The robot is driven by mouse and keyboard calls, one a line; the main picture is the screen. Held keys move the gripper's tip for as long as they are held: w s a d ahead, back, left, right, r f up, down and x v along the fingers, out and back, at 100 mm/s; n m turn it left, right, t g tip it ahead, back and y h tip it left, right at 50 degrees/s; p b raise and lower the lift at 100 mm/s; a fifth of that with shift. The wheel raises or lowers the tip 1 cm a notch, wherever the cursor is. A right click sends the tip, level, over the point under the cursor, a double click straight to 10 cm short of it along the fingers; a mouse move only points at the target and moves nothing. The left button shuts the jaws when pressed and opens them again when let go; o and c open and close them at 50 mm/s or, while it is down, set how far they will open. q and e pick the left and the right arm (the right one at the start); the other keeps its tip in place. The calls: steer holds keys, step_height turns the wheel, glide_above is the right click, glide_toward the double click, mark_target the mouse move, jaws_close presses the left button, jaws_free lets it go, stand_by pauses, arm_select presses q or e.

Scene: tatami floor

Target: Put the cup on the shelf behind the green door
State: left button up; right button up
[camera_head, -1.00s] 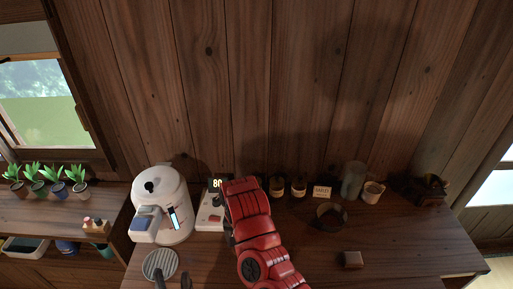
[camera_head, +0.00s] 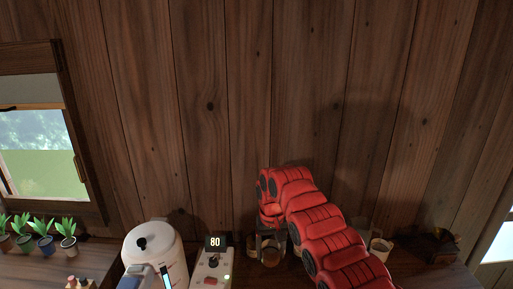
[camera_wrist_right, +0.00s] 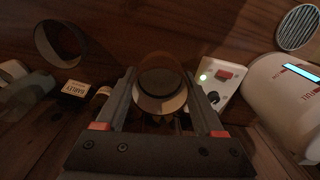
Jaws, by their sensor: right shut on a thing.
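My right gripper (camera_head: 270,240) reaches to the back of the counter, near the wall. In the wrist view its two fingers stand either side of a round brown jar (camera_wrist_right: 160,88) with a pale lower band, and are shut on it. My red arm and the fingers partly hide the jar in the head view. A pale mug-like cup (camera_head: 381,246) stands further right on the counter, beside my arm and apart from the gripper. I see no green door or shelf behind one.
A white kettle (camera_head: 150,255) and a white device (camera_head: 211,268) reading 80 stand left of the gripper. A barley sign (camera_wrist_right: 76,88) and a dark ring (camera_wrist_right: 60,43) show in the wrist view. Potted plants (camera_head: 45,243) stand at far left. The wooden wall (camera_head: 240,110) is close behind.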

steer(key=s+d+r+m+b, duration=0.1)
steer(key=d+r, duration=0.2)
steer(key=d, duration=1)
steer(key=shift+s+b, duration=0.15)
steer(key=shift+b, duration=0.2)
